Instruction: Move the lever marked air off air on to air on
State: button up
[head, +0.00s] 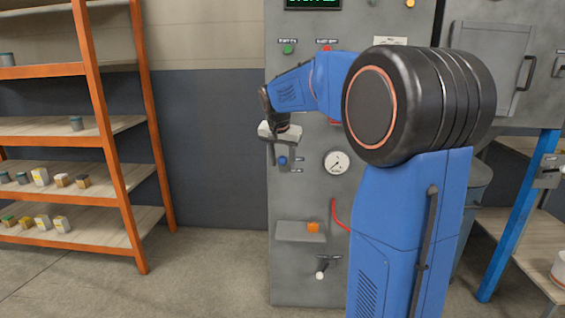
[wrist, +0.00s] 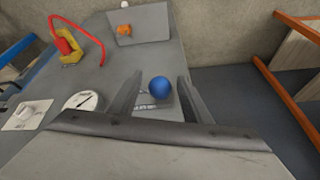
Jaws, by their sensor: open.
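A round blue knob (head: 282,160) stands out from the grey panel below my gripper, with small labels beside it that are too small to read. I cannot tell from the lettering whether it is the air lever. My gripper (head: 281,154) is open, with its fingers on either side of the blue knob. In the wrist view, the blue knob (wrist: 160,88) shows between the two fingers of my gripper (wrist: 158,82), nearer the right one. The knob's stem is mostly hidden, and I cannot tell whether a finger touches it.
The grey panel (head: 285,203) also carries a dial gauge (head: 337,162), a red curved handle (head: 337,215), an orange block on a ledge (head: 313,228) and a white-knobbed lever (head: 320,274). An orange shelf rack (head: 98,120) stands at the left, with clear floor before it.

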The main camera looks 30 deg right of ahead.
jog(key=shift+f, duration=0.1)
grip_shut()
